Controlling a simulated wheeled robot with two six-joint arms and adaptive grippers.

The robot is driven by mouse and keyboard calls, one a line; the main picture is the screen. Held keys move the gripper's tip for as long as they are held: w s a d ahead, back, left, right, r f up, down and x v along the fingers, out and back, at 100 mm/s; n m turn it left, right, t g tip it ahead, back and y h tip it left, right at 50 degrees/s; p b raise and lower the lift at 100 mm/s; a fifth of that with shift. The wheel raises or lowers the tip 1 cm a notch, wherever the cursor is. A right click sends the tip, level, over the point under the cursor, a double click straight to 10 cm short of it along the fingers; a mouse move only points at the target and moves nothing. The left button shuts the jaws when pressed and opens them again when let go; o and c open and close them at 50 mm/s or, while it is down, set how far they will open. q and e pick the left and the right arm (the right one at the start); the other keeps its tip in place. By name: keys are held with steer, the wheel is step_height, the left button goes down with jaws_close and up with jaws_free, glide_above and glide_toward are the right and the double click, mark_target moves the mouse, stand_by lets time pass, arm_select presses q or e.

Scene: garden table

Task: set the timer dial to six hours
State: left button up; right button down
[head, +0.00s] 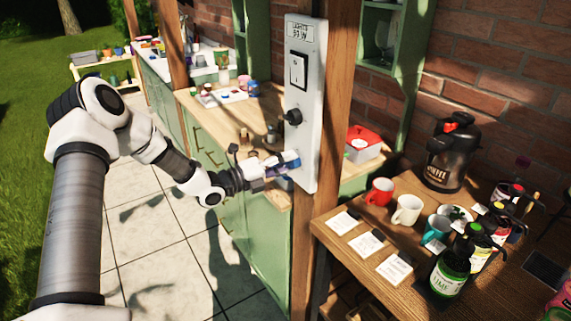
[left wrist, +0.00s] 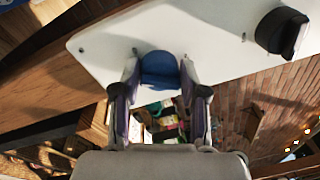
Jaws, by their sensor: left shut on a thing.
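A white control panel (head: 304,150) is fixed upright on a wooden post. It carries a rocker switch (head: 298,70) near the top, a black knob (head: 293,117) in the middle and a blue dial (left wrist: 160,68) low down. My left gripper (head: 287,163) is at the panel's lower part. In the left wrist view, the two fingers of my left gripper (left wrist: 159,80) are shut on the sides of the blue dial. The black knob also shows in the left wrist view (left wrist: 282,34), to the right. Dial markings are not readable. My right gripper is not in view.
Right of the post, a wooden table (head: 335,252) holds a red mug (head: 380,191), a cream mug (head: 407,209), a teal mug (head: 437,229), white cards, bottles and a black coffee flask (head: 450,155). Green cabinets (head: 235,175) stand behind my left arm.

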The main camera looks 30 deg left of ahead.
arm_select(q)
steer(key=shift+d+f+m+g+b, duration=0.1)
steer(key=shift+m+g+b, duration=0.2)
steer(key=shift+m, duration=2)
steer(key=o, duration=1.1)
steer(key=shift+v, duration=3.7)
steer(key=shift+f, duration=0.1)
